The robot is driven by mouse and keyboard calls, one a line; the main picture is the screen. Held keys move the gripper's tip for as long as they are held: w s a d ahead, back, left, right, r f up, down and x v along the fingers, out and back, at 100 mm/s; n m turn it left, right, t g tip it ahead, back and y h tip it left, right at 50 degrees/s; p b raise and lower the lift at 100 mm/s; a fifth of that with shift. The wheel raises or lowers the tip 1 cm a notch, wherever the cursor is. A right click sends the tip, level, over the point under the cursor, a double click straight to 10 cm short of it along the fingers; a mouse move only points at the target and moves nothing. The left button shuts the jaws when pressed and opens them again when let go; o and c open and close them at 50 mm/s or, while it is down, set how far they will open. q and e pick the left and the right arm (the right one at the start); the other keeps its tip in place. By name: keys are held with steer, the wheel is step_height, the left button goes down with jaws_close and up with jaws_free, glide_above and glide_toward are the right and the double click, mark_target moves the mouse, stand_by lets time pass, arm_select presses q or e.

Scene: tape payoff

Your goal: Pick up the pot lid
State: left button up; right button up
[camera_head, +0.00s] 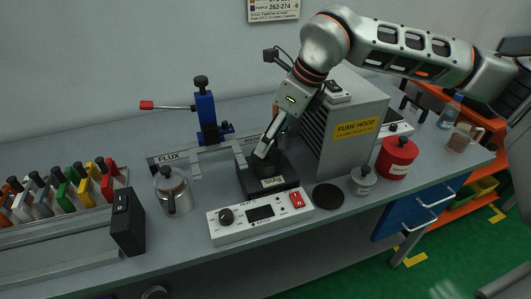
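A dark pot (283,174) sits on a black base (268,190) with a white label, in the middle of the bench. My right gripper (263,154) comes down from above with its fingertips at the top of this pot. The fingers cover much of the pot top, so I cannot tell whether a lid is there or whether they hold anything. A flat black disc (328,196) lies on the bench right of the base; I cannot tell if it is the pot lid. My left gripper is not in view.
A white control box (260,217) stands in front of the pot. The grey fume hood (345,135) is close to the right, below my arm. A small white jar (363,180) and a red canister (397,157) stand right of the disc. A metal can (174,192) and blue press (208,122) stand left.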

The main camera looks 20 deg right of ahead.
mark_target(273, 157)
steer(key=x, duration=0.5)
steer(key=shift+r, duration=0.1)
steer(key=c, duration=1.2)
steer(key=shift+c, duration=0.2)
